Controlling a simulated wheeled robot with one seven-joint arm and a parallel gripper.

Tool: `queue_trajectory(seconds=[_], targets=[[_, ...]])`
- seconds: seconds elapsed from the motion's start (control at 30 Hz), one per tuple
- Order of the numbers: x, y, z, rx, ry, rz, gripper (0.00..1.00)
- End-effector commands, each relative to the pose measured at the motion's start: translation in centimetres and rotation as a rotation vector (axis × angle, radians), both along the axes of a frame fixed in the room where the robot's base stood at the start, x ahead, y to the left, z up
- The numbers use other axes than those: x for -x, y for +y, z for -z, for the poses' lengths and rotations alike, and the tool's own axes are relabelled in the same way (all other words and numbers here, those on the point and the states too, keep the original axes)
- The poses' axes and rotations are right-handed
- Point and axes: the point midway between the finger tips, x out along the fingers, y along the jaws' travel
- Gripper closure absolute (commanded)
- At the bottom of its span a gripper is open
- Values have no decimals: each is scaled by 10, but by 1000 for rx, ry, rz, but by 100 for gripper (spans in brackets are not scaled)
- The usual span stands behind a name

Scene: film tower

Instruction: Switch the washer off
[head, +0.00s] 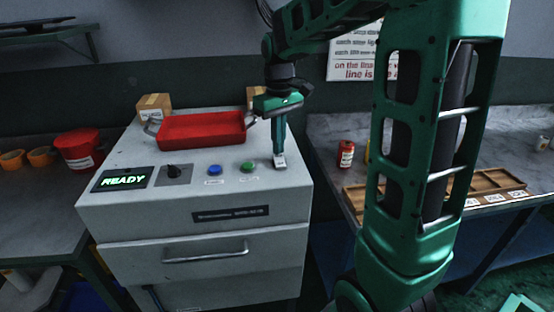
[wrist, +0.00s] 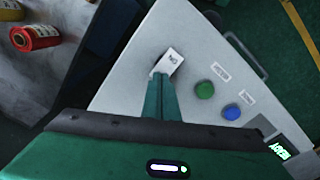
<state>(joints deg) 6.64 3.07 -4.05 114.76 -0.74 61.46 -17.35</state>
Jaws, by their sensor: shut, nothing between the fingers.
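The washer (head: 120,215) is a pale grey cabinet with a sloping top panel. Its display (head: 122,180) reads READY in green. To the right of it are a black knob (head: 173,171), a blue button (head: 214,170) and a green button (head: 248,167). My gripper (head: 280,155) is shut, pointing down at the panel's right end, right of the green button. In the wrist view a small white marked piece (wrist: 172,60) shows at my fingertips (wrist: 161,76); I cannot tell whether they touch it. The green button (wrist: 205,90) and blue button (wrist: 232,112) are clear of the fingers.
A red tray (head: 202,130) lies on the washer behind the controls, left of my gripper. A red bucket (head: 80,150) stands on the left counter. A red can (head: 346,154) and a wooden tray (head: 375,200) are on the right counter. A handle (head: 205,255) sticks out from the washer's front.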

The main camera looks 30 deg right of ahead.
Motion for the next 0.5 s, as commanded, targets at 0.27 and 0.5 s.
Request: queue_trajectory(seconds=[0.27, 0.5], targets=[[0, 0, 4, 0, 0, 0, 100], [0, 0, 7, 0, 0, 0, 100]])
